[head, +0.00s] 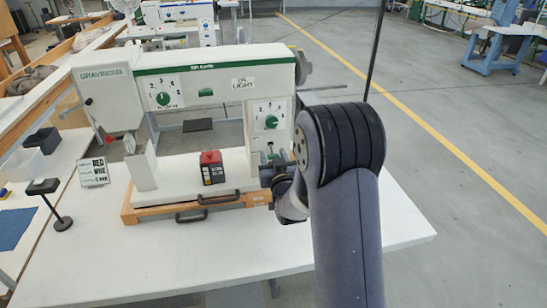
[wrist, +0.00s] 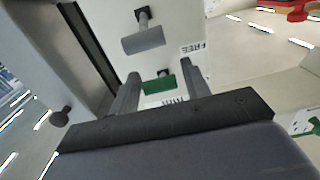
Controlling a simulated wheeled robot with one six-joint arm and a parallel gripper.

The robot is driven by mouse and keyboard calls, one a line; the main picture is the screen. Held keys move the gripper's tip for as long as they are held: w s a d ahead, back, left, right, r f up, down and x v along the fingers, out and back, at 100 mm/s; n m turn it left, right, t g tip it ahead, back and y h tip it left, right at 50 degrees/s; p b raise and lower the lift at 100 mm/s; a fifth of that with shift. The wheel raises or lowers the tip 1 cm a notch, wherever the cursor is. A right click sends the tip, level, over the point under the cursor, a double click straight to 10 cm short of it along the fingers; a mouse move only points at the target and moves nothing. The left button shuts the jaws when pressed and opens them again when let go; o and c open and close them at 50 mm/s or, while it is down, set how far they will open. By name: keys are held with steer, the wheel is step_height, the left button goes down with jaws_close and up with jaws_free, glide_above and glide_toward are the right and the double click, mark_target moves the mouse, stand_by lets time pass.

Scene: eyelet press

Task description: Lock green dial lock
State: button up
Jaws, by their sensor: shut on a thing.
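The green dial lock (wrist: 158,86) is a small green piece on the white machine body, seen between my gripper's fingers in the wrist view. My gripper (wrist: 160,70) is shut on it, with one finger on each side. A label reading FREE (wrist: 194,48) is to the right, and a partly hidden label lies below the green piece. In the head view, a small green piece shows at the machine's lower right column (head: 271,156), below a green dial (head: 271,122). My wrist and arm partly cover this area.
A grey cylindrical knob (wrist: 143,40) sticks out near the fingers. A second green dial (head: 163,98) is on the machine's upper left. A red and black box (head: 211,167) stands on the machine base. The white table's front right is clear.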

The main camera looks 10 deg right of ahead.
mark_target(272, 149)
steer(key=shift+r, duration=0.15)
step_height(272, 149, up, 2)
steer(key=g+p, duration=0.3)
steer(key=p, duration=0.1)
steer(key=shift+s+g, duration=0.1)
steer(key=shift+g, duration=0.3)
steer(key=g+p, duration=0.1)
steer(key=p, duration=0.1)
steer(key=r+g+p, duration=0.1)
steer(key=g+p, duration=0.1)
steer(key=shift+g, duration=0.3)
steer(key=o, duration=0.9)
